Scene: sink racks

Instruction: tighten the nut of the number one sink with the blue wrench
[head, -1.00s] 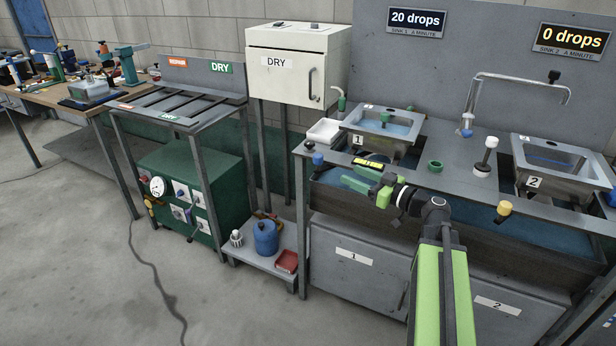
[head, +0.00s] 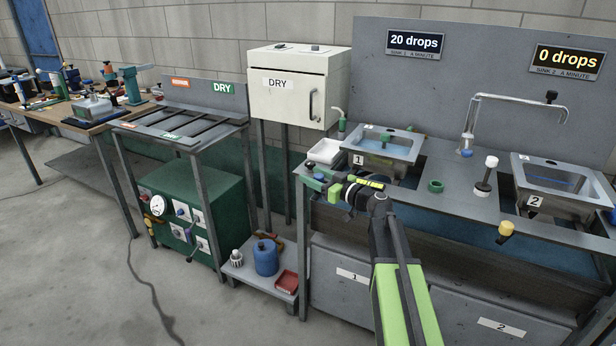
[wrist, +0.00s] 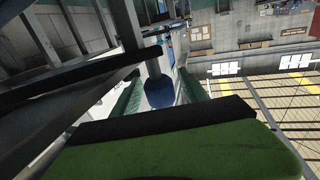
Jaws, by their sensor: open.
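Sink number one (head: 412,153) is a steel basin with a "1" label, set in the grey bench. I cannot make out its nut. A blue-ended tool (head: 318,176), which looks like the blue wrench, is at the bench's front left corner, partly covered by my gripper. My gripper (head: 323,187) has green fingers and is open at that corner. In the wrist view, the blue end (wrist: 160,93) on a grey shaft shows between the two green fingers (wrist: 161,98). I cannot tell whether they touch it.
A white tray (head: 325,151) sits left of sink one. A green ring (head: 436,186), a white-topped tool (head: 487,176) and a yellow-ended tool (head: 506,229) are on the bench towards sink two (head: 550,172). The sink one sign (head: 413,41) reads 20 drops.

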